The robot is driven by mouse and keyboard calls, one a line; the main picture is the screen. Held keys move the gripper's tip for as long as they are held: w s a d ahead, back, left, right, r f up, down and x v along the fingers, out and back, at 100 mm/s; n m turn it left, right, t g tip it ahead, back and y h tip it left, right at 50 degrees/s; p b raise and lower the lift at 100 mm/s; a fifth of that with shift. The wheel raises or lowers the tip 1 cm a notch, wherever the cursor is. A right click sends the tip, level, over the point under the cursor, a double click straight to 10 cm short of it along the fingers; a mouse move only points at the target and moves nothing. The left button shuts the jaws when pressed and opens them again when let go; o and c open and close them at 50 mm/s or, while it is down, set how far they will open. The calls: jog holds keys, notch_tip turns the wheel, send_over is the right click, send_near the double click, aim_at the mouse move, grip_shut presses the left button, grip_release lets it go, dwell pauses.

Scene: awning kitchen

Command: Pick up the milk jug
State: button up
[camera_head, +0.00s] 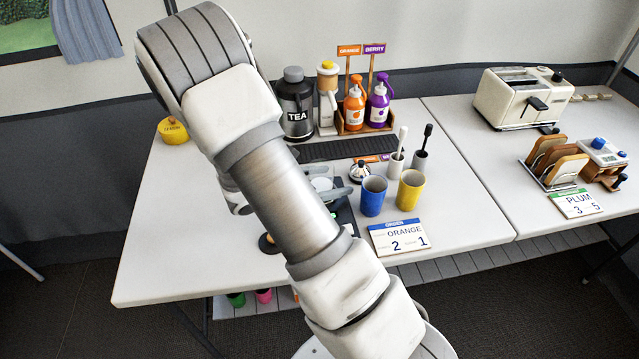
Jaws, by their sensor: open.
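A small pale round thing (321,184) shows just right of my arm on the near table. It may be the milk jug, but I cannot tell for sure, as my arm covers most of that spot. Grey finger-like parts of my gripper (333,183) seem to show around it, apart from each other. Whether they touch it is hidden. No other clear milk jug is in view.
A blue cup (373,195) and a yellow cup (410,190) stand close to the right, behind an order card (397,238). A black tea flask (295,105), orange bottle (354,104) and purple bottle (378,103) stand behind. The table's left side is mostly clear.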

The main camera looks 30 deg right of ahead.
aim_at(331, 167)
grip_shut()
dwell(0.4)
jog(key=shift+r, duration=0.2)
jog(key=shift+r+p, duration=0.4)
jog(key=shift+r, duration=0.65)
notch_tip(331, 167, up, 2)
jog(key=shift+p, duration=0.35)
jog(key=s+d+r, duration=0.1)
jog(key=d, duration=0.1)
jog(key=s+d+r, duration=0.2)
jog(key=s+d+r+p, duration=0.1)
jog(key=s+d, duration=0.1)
jog(key=shift+s+d+r, duration=0.1)
jog(key=shift+d+r, duration=0.25)
jog(key=shift+r, duration=0.05)
jog(key=shift+s+d+r, duration=0.9)
jog(key=shift+s+d, duration=0.05)
jog(key=shift+d, duration=0.25)
